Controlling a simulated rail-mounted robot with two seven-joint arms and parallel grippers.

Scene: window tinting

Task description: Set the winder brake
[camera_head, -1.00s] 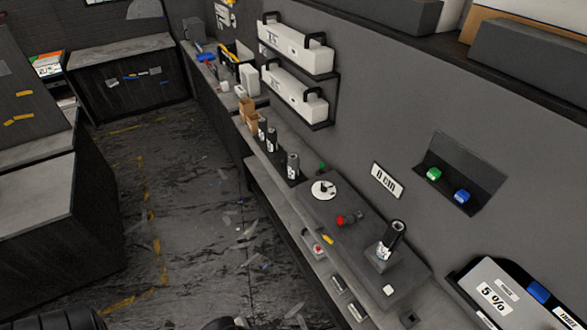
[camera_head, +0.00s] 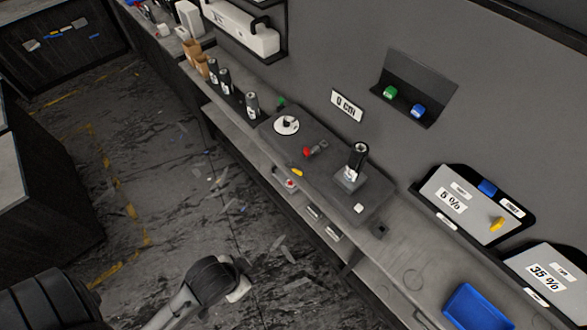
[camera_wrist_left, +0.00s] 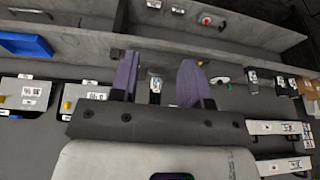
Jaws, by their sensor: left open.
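The winder is a dark flat unit (camera_head: 328,185) on the bench along the wall. It carries a white dial (camera_head: 287,124), a red knob (camera_head: 308,152) on a grey fitting and a dark upright roll (camera_head: 360,154) on a grey block. A small yellow piece (camera_head: 297,172) is at its front edge and a white button (camera_head: 359,208) near its right end. I cannot tell which part is the brake. My left gripper (camera_wrist_left: 158,82) shows purple fingers, spread and empty, in the left wrist view. Its fingertips do not show in the head view. My right gripper is out of view.
Several dark rolls (camera_head: 252,104) stand left of the winder. A wall holder has a green block (camera_head: 390,92) and a blue block (camera_head: 418,111). Open floor (camera_head: 190,215) is in front.

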